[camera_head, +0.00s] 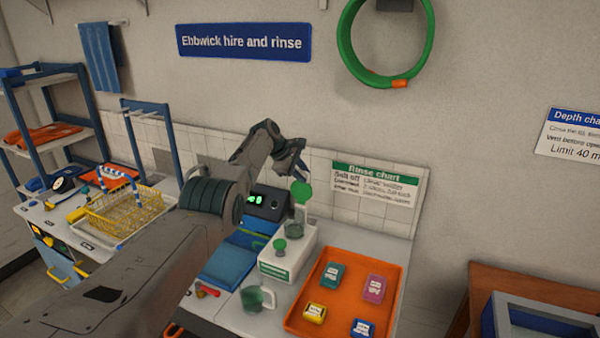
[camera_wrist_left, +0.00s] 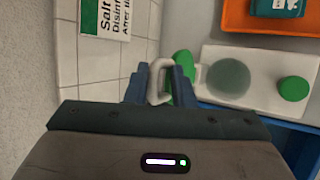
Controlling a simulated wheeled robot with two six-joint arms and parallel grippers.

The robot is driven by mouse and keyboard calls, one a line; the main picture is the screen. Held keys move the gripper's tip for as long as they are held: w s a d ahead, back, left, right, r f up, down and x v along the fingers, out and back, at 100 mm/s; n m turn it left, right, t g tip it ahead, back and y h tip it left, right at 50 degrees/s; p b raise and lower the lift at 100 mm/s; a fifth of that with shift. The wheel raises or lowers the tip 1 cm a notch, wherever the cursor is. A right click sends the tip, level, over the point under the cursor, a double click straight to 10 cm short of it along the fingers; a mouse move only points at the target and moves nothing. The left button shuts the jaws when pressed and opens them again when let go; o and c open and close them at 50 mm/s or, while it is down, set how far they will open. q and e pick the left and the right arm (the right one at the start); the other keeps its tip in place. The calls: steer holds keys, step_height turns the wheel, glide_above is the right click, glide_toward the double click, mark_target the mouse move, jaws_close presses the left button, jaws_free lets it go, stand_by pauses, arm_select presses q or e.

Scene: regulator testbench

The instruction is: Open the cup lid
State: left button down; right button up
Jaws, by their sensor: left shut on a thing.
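A white bench unit (camera_head: 278,268) carries a dark translucent cup (camera_head: 294,229). A round green lid (camera_head: 301,192) stands tilted up above the cup's far side; it shows nearly edge-on in the left wrist view (camera_wrist_left: 183,63). The cup's round top (camera_wrist_left: 228,77) looks uncovered there. My left gripper (camera_head: 301,163) is above the lid. In the left wrist view its fingers (camera_wrist_left: 160,88) are shut on a white loop handle (camera_wrist_left: 158,72) beside the lid. I cannot tell where the handle joins. My right gripper is not in view.
A green knob (camera_head: 280,245) is on the unit's near part. An orange tray (camera_head: 340,302) with several coloured boxes lies to the right. A translucent mug (camera_head: 258,299) stands in front. A dark device with a green display (camera_head: 266,203) and a tiled wall (camera_head: 326,195) are behind.

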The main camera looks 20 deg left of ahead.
arm_select(q)
steer(key=shift+f, duration=0.15)
steer(key=c, duration=1.5)
jaws_free()
steer(key=shift+w+f, duration=0.25)
steer(key=shift+w, duration=0.05)
steer(key=shift+r, duration=0.1)
steer(key=shift+s, duration=0.15)
steer(key=shift+s+a+r, duration=0.1)
steer(key=shift+r, duration=0.2)
steer(key=shift+p+v, duration=0.3)
steer(key=shift+v, duration=0.65)
steer(key=b+v, duration=0.3)
steer(key=v, duration=0.5)
